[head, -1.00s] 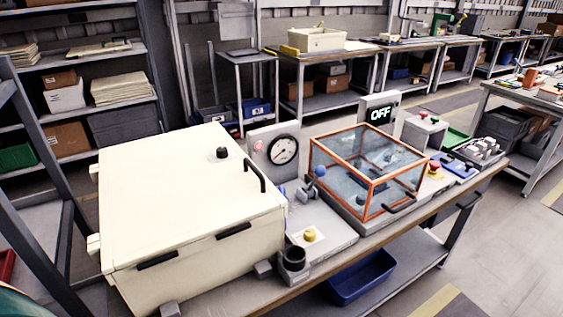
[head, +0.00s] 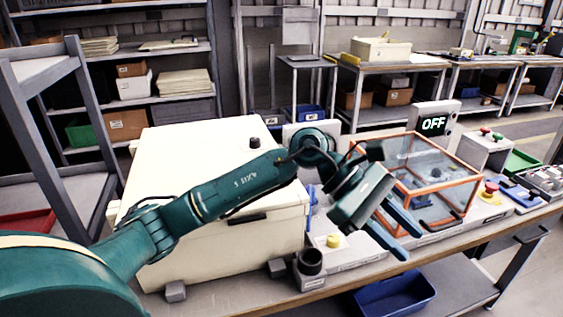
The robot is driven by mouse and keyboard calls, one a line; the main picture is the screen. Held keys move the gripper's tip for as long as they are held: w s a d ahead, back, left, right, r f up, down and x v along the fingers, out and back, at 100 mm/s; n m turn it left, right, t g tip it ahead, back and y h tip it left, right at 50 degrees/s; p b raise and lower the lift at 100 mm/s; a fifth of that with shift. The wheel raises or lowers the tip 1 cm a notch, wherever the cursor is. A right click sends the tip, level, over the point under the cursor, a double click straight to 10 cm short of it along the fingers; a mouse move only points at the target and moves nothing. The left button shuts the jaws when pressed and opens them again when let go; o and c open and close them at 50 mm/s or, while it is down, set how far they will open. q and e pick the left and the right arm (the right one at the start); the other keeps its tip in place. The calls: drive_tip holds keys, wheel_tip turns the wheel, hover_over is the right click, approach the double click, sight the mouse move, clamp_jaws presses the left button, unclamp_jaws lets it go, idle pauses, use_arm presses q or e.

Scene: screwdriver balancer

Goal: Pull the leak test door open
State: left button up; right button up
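The large cream box (head: 190,150), which I take to be the leak test chamber, stands at the left of the bench. It looks closed, with a black knob (head: 254,143) on top and a black handle (head: 246,217) on its front; my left arm covers much of its front and right side. My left gripper (head: 411,245) reaches across the box to its right. Its two blue fingers are apart and empty, pointing down right over the bench in front of the orange-framed clear box (head: 470,183). My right gripper is not in view.
A display reading OFF (head: 433,124) stands behind the clear box. A blue bin (head: 398,293) is on the lower shelf.

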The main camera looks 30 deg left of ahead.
use_arm(q)
drive_tip(key=w+a+r+m+t+y+b, duration=0.15)
drive_tip(key=a+r+y, duration=0.3)
drive_tip(key=a, duration=0.45)
drive_tip(key=w+a+r+m+t+y, duration=0.1)
drive_tip(key=w+a+r+t+y, duration=0.15)
drive_tip(key=a+y, duration=0.45)
drive_tip(key=w+a+r+m+t+y+b, duration=0.1)
drive_tip(key=w+a+r+y, duration=0.2)
drive_tip(key=a, duration=0.7)
drive_tip(key=x, duration=1.1)
drive_tip(key=shift+s+a+f+p, duration=0.1)
drive_tip(key=shift+a+f+p, duration=0.1)
drive_tip(key=shift+f+p, duration=0.1)
drive_tip(key=shift+r, duration=0.1)
drive_tip(key=shift+c, duration=0.5)
clamp_jaws()
